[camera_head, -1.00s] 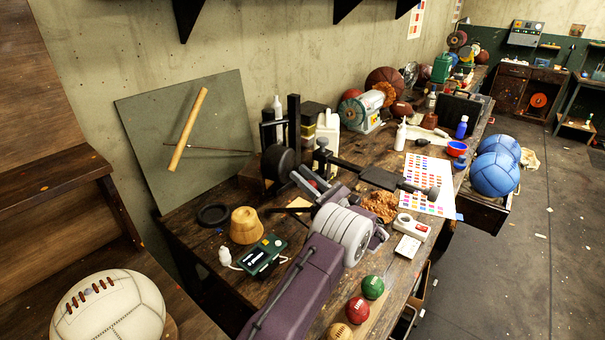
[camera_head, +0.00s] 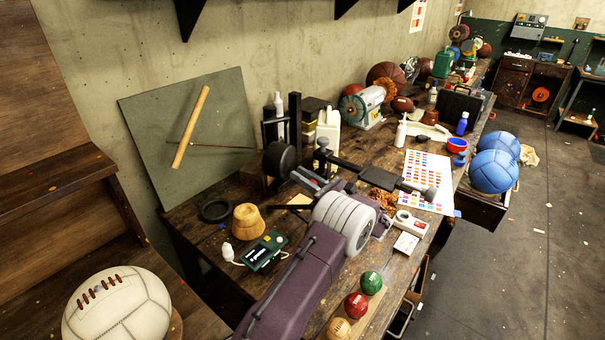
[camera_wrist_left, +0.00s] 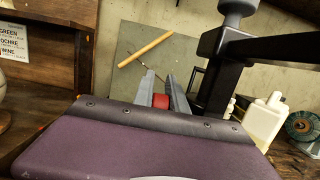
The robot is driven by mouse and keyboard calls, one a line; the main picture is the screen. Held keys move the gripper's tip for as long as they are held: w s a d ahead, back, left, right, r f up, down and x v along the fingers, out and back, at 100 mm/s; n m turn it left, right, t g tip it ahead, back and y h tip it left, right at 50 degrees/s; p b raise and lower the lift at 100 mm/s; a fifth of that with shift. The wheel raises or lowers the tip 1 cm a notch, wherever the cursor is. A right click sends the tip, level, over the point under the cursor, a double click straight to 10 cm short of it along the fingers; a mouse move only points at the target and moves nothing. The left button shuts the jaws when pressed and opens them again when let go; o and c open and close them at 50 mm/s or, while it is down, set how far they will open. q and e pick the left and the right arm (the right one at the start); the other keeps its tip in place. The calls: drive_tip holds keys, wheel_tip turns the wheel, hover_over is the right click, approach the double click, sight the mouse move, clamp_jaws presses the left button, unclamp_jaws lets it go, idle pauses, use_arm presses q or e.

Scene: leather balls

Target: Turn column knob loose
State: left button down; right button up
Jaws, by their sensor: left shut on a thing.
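A black stand with an upright column (camera_head: 295,125) and a long side arm (camera_head: 370,175) stands on the workbench. In the left wrist view the column (camera_wrist_left: 212,75) rises just right of my fingers. A small red knob (camera_wrist_left: 160,101) sits between the two grey fingers of my left gripper (camera_wrist_left: 160,76), which is shut on it. In the head view my left gripper (camera_head: 303,180) reaches in beside the column, below a black round part (camera_head: 278,159). My own wrist hides much of the knob and its mount. My right gripper is not in view.
The bench (camera_head: 195,245) holds a black ring (camera_head: 215,211), a tan wooden form (camera_head: 248,222), a green device (camera_head: 264,251), a colour chart (camera_head: 428,180) and several small balls. A white laced ball (camera_head: 117,307) is at lower left. Open floor lies to the right.

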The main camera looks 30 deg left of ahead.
use_arm(q)
drive_tip(key=c, duration=1.6)
unclamp_jaws()
drive_tip(key=b+v, duration=0.2)
drive_tip(key=v, duration=0.7)
